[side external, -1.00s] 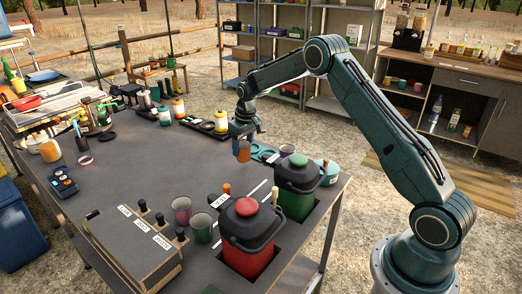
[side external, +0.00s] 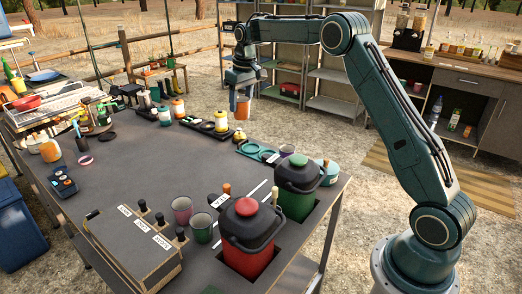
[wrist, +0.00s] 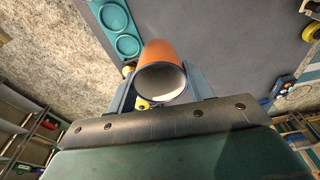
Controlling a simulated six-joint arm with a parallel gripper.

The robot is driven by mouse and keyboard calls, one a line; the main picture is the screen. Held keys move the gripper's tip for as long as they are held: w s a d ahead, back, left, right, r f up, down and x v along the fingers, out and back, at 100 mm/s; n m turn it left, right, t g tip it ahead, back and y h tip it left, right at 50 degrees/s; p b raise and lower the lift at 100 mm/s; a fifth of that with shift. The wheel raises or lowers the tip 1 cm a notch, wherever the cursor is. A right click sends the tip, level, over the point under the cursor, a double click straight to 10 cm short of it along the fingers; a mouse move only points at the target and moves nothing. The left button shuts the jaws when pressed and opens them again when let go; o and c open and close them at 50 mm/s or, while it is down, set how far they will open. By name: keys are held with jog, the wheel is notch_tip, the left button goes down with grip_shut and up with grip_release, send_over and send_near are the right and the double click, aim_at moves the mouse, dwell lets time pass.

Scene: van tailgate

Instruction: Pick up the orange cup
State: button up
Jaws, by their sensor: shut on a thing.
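The orange cup (side external: 242,107) is held in the air above the far right part of the table (side external: 140,190), clear of its top. My gripper (side external: 235,92) is above the cup and shut on it. In the wrist view the cup (wrist: 158,70) sits between the two fingers, with its open mouth toward the camera and a pale inside. The cup looks empty, though part of the inside is in shadow.
A teal holder with round openings (side external: 257,151) lies on the table below. A green lidded container (side external: 297,190) and a red one (side external: 246,240) stand at the near right. Two cups (side external: 182,209) stand beside the red container. The table's middle is clear.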

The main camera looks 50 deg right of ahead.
jog(key=shift+r, duration=0.1)
dwell(0.6)
jog(key=shift+s+a+r, duration=0.15)
jog(key=shift+s+a, duration=0.05)
jog(key=shift+a, duration=0.35)
jog(key=s+a+r, duration=0.1)
jog(key=s+a, duration=1.2)
jog(key=a, duration=0.2)
jog(key=shift+n, duration=0.3)
notch_tip(320, 180, down, 20)
jog(key=shift+w+r, duration=0.1)
dwell(0.4)
